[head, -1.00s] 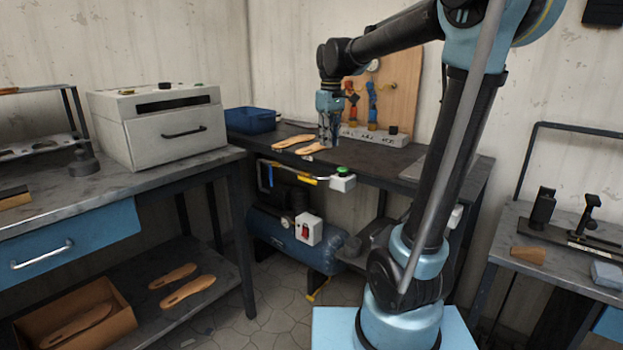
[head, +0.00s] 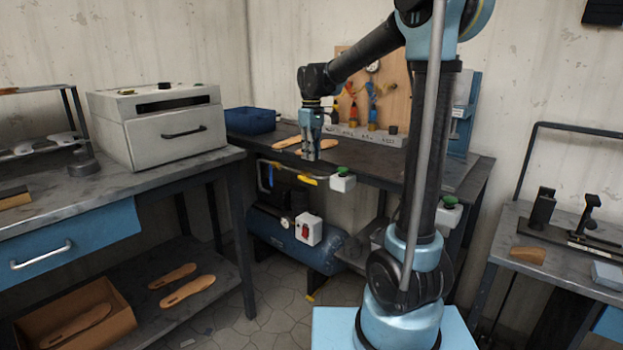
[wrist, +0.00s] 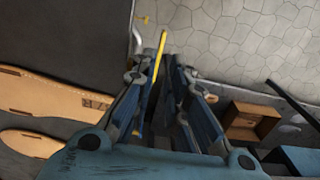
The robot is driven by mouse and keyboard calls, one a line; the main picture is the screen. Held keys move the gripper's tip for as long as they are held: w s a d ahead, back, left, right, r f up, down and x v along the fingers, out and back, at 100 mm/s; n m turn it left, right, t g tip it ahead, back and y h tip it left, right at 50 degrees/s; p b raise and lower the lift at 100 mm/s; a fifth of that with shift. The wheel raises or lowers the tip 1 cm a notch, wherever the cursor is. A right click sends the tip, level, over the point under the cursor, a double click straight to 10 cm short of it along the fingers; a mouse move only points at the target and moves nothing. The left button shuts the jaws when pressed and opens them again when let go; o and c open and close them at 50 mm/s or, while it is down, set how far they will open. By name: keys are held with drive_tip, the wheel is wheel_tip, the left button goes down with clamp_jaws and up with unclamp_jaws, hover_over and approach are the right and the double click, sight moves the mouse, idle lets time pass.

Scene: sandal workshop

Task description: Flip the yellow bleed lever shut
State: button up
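The yellow lever (head: 307,180) sits on the grey pipe along the front edge of the dark bench, left of a white box with a green button. It also shows in the wrist view (wrist: 161,48) as a long, thin yellow bar beyond and between my fingers. My gripper (head: 312,158) points down at the bench's front edge, just above the lever. In the wrist view my gripper (wrist: 163,62) has its fingertips close together with a narrow gap. I see no clear contact with the lever, and the fingers hide part of it.
Tan soles (head: 287,143) lie on the bench beside my gripper. The white box (head: 342,182) hangs from the bench edge to the right. A blue compressor tank (head: 285,240) stands below. A board with coloured fittings (head: 385,75) stands behind, and a blue bin (head: 250,120) at the back left.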

sight(313, 178)
wheel_tip(313, 178, down, 10)
drive_tip(key=shift+r, duration=0.25)
idle(0.3)
clamp_jaws()
drive_tip(key=shift+s+d+f+t+y, duration=0.1)
drive_tip(key=shift+d+f+t+y, duration=0.15)
drive_tip(key=shift+f+t+y, duration=0.5)
drive_tip(key=shift+t+y, duration=0.15)
drive_tip(key=shift+y, duration=0.3)
unclamp_jaws()
